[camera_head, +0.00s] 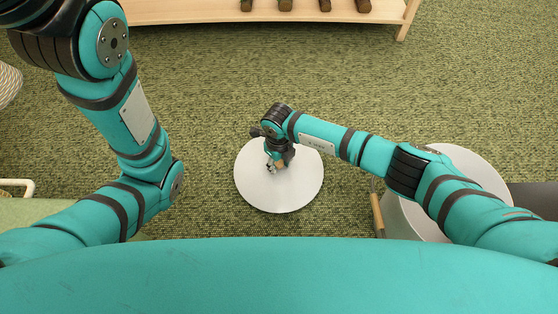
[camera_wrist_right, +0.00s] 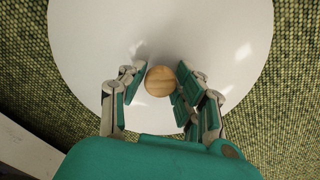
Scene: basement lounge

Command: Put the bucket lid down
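The bucket lid (camera_head: 278,197) is a flat, pale round disc at the middle of the head view, lying level low over the carpet. Whether it touches the floor I cannot tell. In the right wrist view the lid (camera_wrist_right: 90,45) fills the upper middle, with a round wooden knob (camera_wrist_right: 159,81) at its centre. My right gripper (camera_wrist_right: 161,78) is over the lid, its fingers closed in on both sides of the knob. In the head view the right gripper (camera_head: 277,165) partly hides the knob. My left arm is raised at the left; its gripper is out of view.
A pale round bucket (camera_head: 468,162) stands at the right, partly behind my right arm, with a wooden handle (camera_head: 377,212) beside it. A wooden shelf (camera_head: 190,12) with several dark items is at the top. Green carpet (camera_head: 215,75) is clear around the lid.

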